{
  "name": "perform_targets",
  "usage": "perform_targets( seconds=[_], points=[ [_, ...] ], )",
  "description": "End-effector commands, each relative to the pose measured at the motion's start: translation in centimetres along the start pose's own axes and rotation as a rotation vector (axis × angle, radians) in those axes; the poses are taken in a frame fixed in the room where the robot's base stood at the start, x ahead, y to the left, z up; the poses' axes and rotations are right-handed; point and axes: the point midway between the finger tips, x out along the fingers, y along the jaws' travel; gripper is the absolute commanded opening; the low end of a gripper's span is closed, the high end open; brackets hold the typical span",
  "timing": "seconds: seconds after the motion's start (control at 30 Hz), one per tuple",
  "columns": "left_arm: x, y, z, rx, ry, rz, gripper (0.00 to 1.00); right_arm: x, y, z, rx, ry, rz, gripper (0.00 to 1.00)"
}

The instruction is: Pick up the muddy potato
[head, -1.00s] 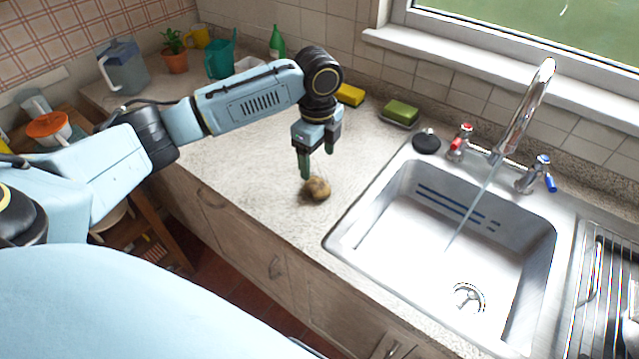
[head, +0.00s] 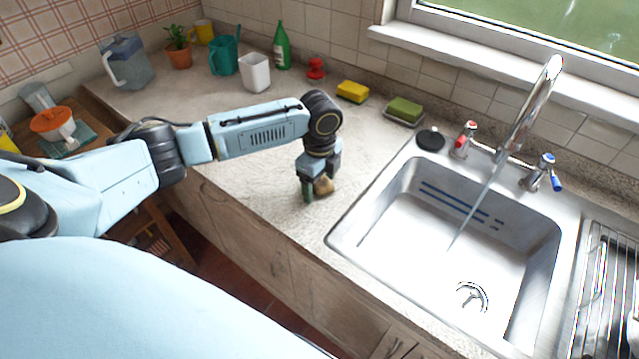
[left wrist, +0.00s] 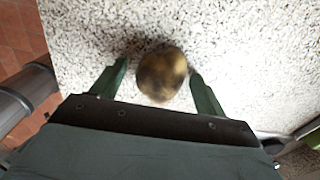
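The muddy potato (head: 325,187), round and brown with dark patches, sits on the speckled countertop left of the sink. My left gripper (head: 318,189) is down at the counter around it and partly hides it in the head view. In the left wrist view the potato (left wrist: 162,74) lies between the two green fingers of my left gripper (left wrist: 158,70). The fingers are apart. A clear gap shows on the potato's left, and a smaller one on its right. My right gripper is not in view.
The sink (head: 440,250) with a running tap (head: 525,105) lies to the right. A yellow sponge (head: 352,91), a green sponge (head: 405,108) and a black plug (head: 430,139) lie behind. A white cup (head: 256,73) and green bottle (head: 282,48) stand at the back.

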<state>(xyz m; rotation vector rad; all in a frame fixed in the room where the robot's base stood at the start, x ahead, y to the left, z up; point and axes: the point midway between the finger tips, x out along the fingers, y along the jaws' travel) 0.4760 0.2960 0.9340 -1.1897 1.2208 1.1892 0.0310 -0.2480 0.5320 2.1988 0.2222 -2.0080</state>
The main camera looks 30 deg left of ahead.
Motion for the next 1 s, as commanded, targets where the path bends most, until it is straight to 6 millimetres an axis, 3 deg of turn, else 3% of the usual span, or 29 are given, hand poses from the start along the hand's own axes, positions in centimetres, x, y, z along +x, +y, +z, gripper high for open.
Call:
perform_targets(
  seconds=[0.03, 0.37, 0.67, 1.0],
  points=[
    [0.0, 0.0, 0.0, 0.000, 0.000, 0.000, 0.69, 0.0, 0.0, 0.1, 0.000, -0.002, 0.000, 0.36],
    [0.0, 0.0, 0.0, 0.000, 0.000, 0.000, 0.25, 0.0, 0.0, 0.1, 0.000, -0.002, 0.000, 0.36],
    [-0.6, -0.1, 0.0, -0.001, 0.000, -0.002, 0.24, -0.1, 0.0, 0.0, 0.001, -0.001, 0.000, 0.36],
    [-7.0, -0.1, 0.0, 0.000, 0.000, -0.004, 0.24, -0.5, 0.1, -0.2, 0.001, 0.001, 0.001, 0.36]
  ],
)
